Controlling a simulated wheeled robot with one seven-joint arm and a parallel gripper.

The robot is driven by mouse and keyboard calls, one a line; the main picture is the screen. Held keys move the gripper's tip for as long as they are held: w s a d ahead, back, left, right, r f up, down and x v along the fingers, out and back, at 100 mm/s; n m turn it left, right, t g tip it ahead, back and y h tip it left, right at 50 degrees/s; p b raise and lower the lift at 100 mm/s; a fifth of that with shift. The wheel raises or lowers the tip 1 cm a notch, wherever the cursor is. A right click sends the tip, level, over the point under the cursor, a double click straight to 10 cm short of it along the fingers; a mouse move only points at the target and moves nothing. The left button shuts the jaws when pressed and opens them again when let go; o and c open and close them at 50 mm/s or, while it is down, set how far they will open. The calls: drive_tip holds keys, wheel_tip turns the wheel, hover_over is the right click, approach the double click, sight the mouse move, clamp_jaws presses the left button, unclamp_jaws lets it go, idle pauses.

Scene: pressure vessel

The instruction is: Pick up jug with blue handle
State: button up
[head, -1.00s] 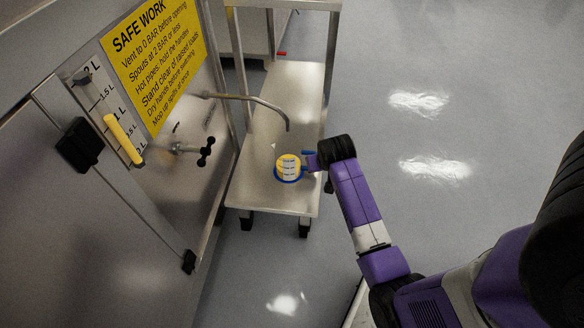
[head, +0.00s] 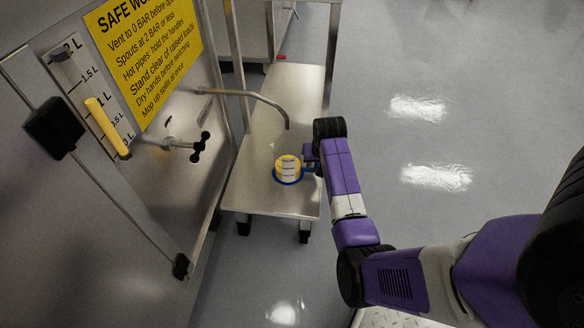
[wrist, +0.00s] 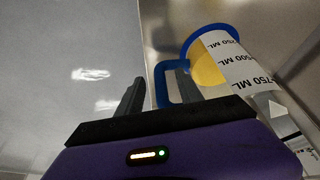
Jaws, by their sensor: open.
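The jug (head: 288,169) with the blue handle stands upright on the steel cart. It has a blue rim, yellow contents and a white label with volume marks. In the wrist view the jug (wrist: 222,66) is at the upper right, and its blue handle (wrist: 161,78) faces my gripper. My gripper (wrist: 158,92) is open, with one dark finger on each side of the handle's outer bar. The right finger appears to lie between the handle bar and the jug body. I cannot tell whether either finger touches the handle. In the head view my gripper (head: 312,156) is just right of the jug.
A steel spout (head: 262,100) reaches over the cart (head: 262,198) behind the jug. The vessel wall at left carries a black-handled valve (head: 199,146), a level gauge with a yellow bar (head: 106,126) and a yellow sign (head: 146,58). Open floor lies to the right.

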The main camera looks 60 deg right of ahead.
drive_tip(key=shift+x, duration=0.95)
drive_tip(key=shift+r, duration=0.1)
clamp_jaws()
idle(0.5)
